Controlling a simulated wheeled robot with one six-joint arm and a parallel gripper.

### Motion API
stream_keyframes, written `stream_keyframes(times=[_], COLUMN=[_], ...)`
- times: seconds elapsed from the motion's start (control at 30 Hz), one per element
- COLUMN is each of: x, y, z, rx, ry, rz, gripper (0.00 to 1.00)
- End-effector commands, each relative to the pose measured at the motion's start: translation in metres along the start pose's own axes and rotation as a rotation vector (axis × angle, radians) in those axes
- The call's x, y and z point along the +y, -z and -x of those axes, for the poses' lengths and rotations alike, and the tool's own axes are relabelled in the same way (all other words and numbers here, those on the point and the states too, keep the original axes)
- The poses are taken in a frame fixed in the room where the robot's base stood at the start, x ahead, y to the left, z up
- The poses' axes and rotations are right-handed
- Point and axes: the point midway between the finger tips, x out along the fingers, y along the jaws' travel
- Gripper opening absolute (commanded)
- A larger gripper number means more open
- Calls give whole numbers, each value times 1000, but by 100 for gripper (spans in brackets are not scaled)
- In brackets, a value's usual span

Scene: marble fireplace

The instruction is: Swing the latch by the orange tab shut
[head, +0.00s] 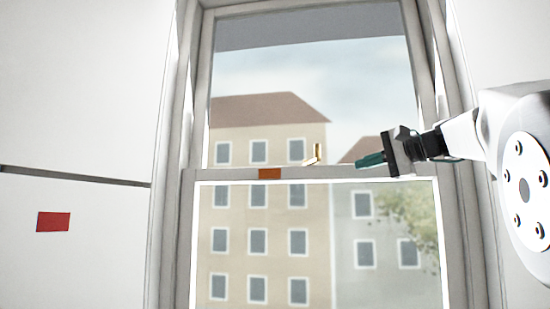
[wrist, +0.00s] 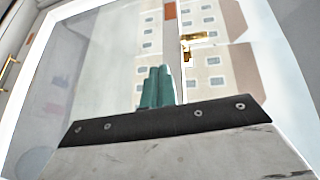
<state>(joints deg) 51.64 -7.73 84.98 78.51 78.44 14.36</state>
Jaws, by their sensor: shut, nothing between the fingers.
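The brass latch (head: 314,155) sits on the meeting rail of a sash window, with its lever standing up from the rail. It also shows in the wrist view (wrist: 194,38), where the lever sticks out across the rail. The orange tab (head: 269,174) is a flat patch on the rail, left of the latch and apart from it; it shows at the top of the wrist view (wrist: 169,11). My gripper (head: 361,161) has green fingers, shut and empty, right of the latch with a gap between. The fingers also show in the wrist view (wrist: 157,72).
A red patch (head: 53,222) is on the white wall at left. The window frame (head: 424,75) rises close behind and beside my wrist. A brass handle (wrist: 8,70) shows at the left of the wrist view. The space between fingers and latch looks clear.

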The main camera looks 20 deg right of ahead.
Motion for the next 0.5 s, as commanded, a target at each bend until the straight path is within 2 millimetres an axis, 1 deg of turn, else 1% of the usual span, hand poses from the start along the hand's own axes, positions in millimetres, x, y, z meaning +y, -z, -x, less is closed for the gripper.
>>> stream_keyframes(times=[0.03,0.1,0.2,0.27,0.37,0.5], x=[-16,-32,-44,-46,-49,-53], y=[17,29,36,37,37,36], z=[14,26,34,31,17,-11], rx=[23,36,43,42,39,36], ry=[50,103,140,148,149,148], rz=[-7,-12,-14,-15,-15,-15], gripper=[0,0,0,0,0,0])
